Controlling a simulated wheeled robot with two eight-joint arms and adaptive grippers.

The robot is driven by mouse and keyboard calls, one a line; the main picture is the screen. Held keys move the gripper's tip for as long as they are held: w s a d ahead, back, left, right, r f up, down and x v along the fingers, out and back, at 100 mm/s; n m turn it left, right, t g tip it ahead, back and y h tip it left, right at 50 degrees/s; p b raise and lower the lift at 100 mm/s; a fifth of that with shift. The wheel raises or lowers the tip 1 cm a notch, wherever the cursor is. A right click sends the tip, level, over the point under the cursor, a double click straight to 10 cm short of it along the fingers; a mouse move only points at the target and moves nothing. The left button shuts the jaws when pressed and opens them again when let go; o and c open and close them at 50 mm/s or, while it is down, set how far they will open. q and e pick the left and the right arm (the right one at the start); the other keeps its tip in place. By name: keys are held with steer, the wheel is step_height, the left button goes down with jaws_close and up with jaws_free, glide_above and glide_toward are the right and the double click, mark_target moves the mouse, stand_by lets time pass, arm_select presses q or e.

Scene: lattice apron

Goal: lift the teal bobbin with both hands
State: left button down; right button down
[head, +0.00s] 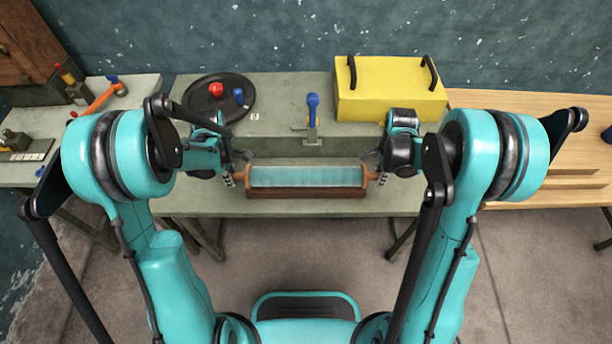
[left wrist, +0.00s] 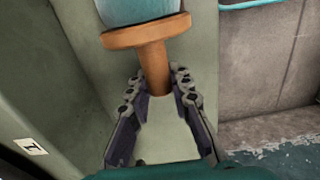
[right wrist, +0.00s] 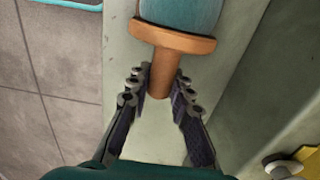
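The teal bobbin (head: 305,177) lies level across the middle of the bench, with brown end flanges and a short handle at each end. It sits at or just over a dark wooden cradle (head: 306,193); I cannot tell if there is a gap. My left gripper (head: 232,178) is shut on the left handle, which shows between its fingertips in the left wrist view (left wrist: 160,85). My right gripper (head: 378,176) is shut on the right handle, with the fingers on both sides of it in the right wrist view (right wrist: 162,85).
Behind the bobbin are a yellow box (head: 390,95) with black handles, a blue-handled clamp (head: 312,115) and a dark round tray (head: 219,98) with red and blue knobs. A wooden table (head: 540,110) stands at right. The green bench front (head: 300,207) is clear.

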stand_by(0.3)
